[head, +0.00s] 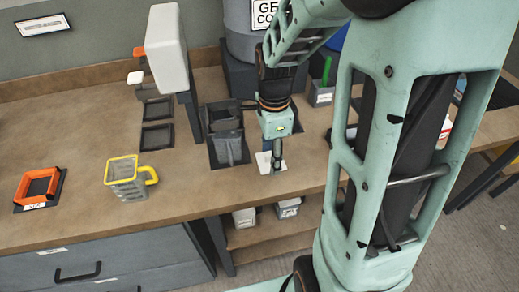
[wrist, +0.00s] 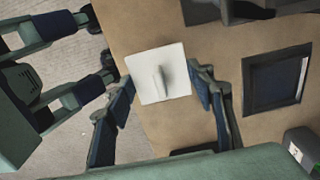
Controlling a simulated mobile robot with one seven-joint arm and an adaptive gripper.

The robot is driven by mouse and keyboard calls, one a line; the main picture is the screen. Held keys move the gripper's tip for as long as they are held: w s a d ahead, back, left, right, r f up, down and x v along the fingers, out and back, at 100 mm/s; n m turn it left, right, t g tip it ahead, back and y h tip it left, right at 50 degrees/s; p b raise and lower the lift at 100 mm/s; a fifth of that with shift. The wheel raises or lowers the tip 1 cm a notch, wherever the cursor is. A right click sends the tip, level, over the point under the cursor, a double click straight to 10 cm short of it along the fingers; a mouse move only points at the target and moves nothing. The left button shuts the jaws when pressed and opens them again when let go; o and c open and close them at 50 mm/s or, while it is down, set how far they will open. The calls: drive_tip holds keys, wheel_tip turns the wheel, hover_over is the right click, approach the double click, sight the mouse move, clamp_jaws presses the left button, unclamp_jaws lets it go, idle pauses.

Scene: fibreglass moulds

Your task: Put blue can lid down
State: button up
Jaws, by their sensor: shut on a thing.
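A white square lid (wrist: 142,78) with a raised ridge across its middle shows in the wrist view. My gripper (wrist: 160,76) has its fingertips at the lid's left and right edges and is shut on it. In the head view my gripper (head: 277,167) points down over the wooden worktop, at the same white lid (head: 263,158) near the front edge. The lid looks level and close to the worktop; I cannot tell whether it touches it. No blue lid shows. A blue container (head: 334,36) is partly hidden behind my arm at the back.
The worktop (head: 80,125) holds a dark grey mould (head: 227,140) left of my gripper, a yellow-rimmed jug (head: 127,185) and an orange frame (head: 38,187). A grey bin (head: 322,93) with a green item stands behind. The wooden front edge is close to the lid.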

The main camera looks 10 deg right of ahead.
sight(266, 164)
drive_tip(key=shift+w+a+f+b, duration=0.4)
drive_tip(key=shift+a+f, duration=0.1)
drive_tip(key=shift+f, duration=0.3)
drive_tip(key=shift+w+a+f+b, duration=0.1)
drive_tip(key=shift+f+b, duration=1.05)
drive_tip(key=shift+f, duration=0.4)
drive_tip(key=shift+f, duration=0.15)
drive_tip(key=o, duration=1.1)
wheel_tip(266, 164, up, 12)
drive_tip(key=shift+r+p, duration=0.2)
drive_tip(key=shift+p, duration=0.3)
